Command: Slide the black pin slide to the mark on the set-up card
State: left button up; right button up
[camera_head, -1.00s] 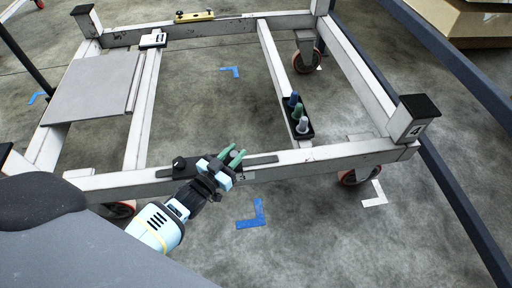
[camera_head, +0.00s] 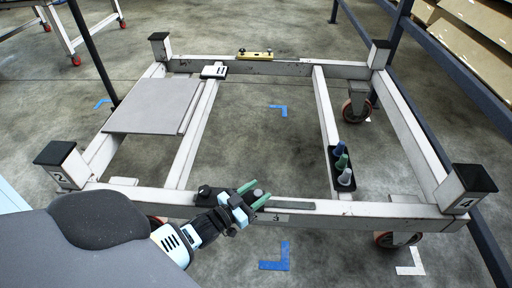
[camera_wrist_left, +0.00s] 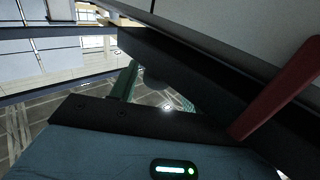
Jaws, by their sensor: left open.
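A dark rail (camera_head: 290,205) lies along the top of the trolley's near beam. A black knob (camera_head: 204,190) stands at its left end. A small grey pin top (camera_head: 258,193) shows between my left gripper's fingers; I cannot tell whether it or the knob is the black pin slide. My left gripper (camera_head: 253,194) is open at the rail, its green fingers either side of the pin; contact cannot be told. The fingers also show in the left wrist view (camera_wrist_left: 155,95), partly hidden. A white card-like piece (camera_head: 214,72) lies at the back left; its markings are unreadable. My right gripper is not in view.
The trolley frame has black-capped corner posts (camera_head: 469,179). A grey panel (camera_head: 150,106) lies on its left side. A black tray (camera_head: 334,160) holds bottle-like pieces on the right crossbar. A yellow piece (camera_head: 255,55) sits on the far beam. Blue rails run at right.

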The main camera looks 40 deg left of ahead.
pick_arm(q)
jog(key=s+a+p, duration=0.1)
jog(key=s, duration=0.6)
jog(key=shift+s+a+p, duration=0.3)
jog(key=shift+s+p, duration=0.05)
